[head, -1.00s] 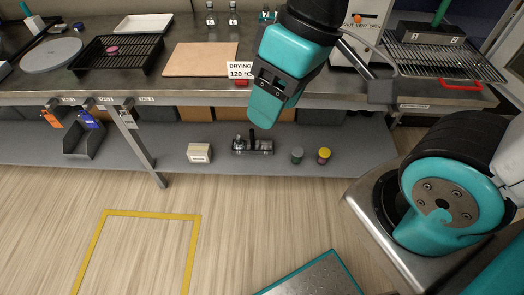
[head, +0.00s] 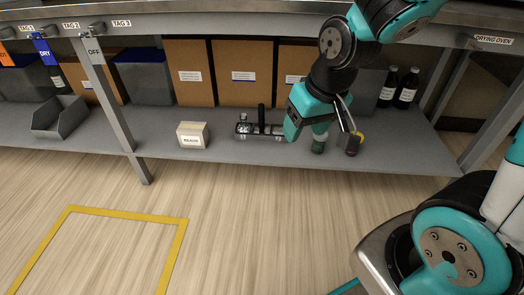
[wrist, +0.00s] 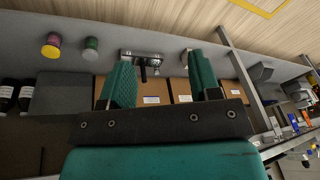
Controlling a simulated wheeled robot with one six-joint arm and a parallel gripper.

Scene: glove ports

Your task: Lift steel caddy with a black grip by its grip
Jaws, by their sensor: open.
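The steel caddy (head: 243,129) stands on the lower shelf under the bench. Its black upright grip (head: 262,116) rises from its middle. My gripper (head: 291,130) is open and empty, pointing down in front of the shelf, just right of the grip in the head view. It overlaps the caddy's right end there. In the wrist view the caddy (wrist: 130,54) appears upside down beyond the open fingers (wrist: 162,80), with its grip (wrist: 143,73) seen between them and nearer the left finger. The gripper is apart from the grip.
A small labelled box (head: 193,136) stands left of the caddy. A green jar (head: 318,144) is to its right, with a yellow-lidded jar (wrist: 52,42) beside it. Cardboard boxes (head: 240,72) line the shelf's back. The bench edge (head: 215,17) overhangs, and a leg (head: 122,115) stands left.

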